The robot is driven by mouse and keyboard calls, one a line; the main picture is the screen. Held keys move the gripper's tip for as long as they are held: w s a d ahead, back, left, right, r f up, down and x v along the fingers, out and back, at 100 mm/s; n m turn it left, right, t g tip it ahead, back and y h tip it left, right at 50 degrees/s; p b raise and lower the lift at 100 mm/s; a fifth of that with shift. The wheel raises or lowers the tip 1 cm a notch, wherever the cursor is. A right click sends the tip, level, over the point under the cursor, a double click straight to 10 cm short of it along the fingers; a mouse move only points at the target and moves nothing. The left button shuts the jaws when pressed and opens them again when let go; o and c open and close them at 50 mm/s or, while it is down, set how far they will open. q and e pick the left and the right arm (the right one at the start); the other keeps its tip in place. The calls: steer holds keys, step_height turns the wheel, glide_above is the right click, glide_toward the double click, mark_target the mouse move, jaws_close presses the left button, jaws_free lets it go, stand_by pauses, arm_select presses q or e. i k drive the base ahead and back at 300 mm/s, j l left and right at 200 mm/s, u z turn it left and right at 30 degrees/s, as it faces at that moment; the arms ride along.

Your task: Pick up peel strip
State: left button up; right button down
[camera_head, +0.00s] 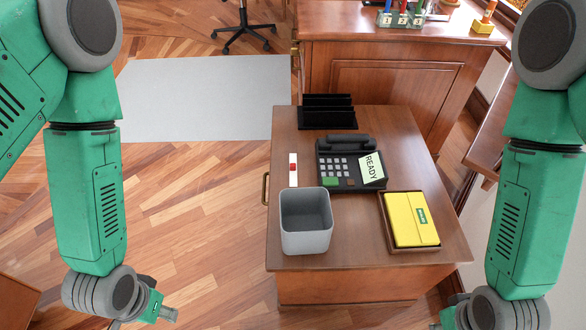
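A small white strip with a red patch (293,168) lies on the wooden side table, left of the black phone; it looks like the peel strip. A pale label reading READY (371,169) sits on the right part of the phone (338,170). My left gripper (170,315) is low at the left, beyond the table's left side and well apart from the strip. Its fingers are small and partly hidden, so its opening is unclear. My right gripper (438,326) is at the bottom edge, mostly cut off. Nothing shows held in either.
A grey open bin (305,243) stands just in front of the strip on the table (355,252). A yellow pack (408,218) lies in a brown tray at right. A black file rack (327,122) stands behind the phone. A larger desk (390,75) is at the back.

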mark_target(293, 170)
steer(key=k+l+z, duration=0.15)
steer(key=k+z, duration=0.2)
steer(key=k, duration=0.3)
steer(key=j+z, duration=0.2)
steer(key=z, duration=0.25)
steer(key=i+j+z, duration=0.1)
steer(key=j+z, duration=0.15)
steer(key=z, duration=0.15)
steer(key=j+z, duration=0.2)
steer(key=z, duration=0.25)
steer(key=j+z, duration=0.25)
steer(key=z, duration=0.2)
steer(key=k+j, duration=0.1)
steer(key=j, duration=0.4)
steer(key=k+j, duration=0.1)
steer(key=j, duration=0.4)
steer(key=k+j, duration=0.15)
steer(key=j, duration=0.4)
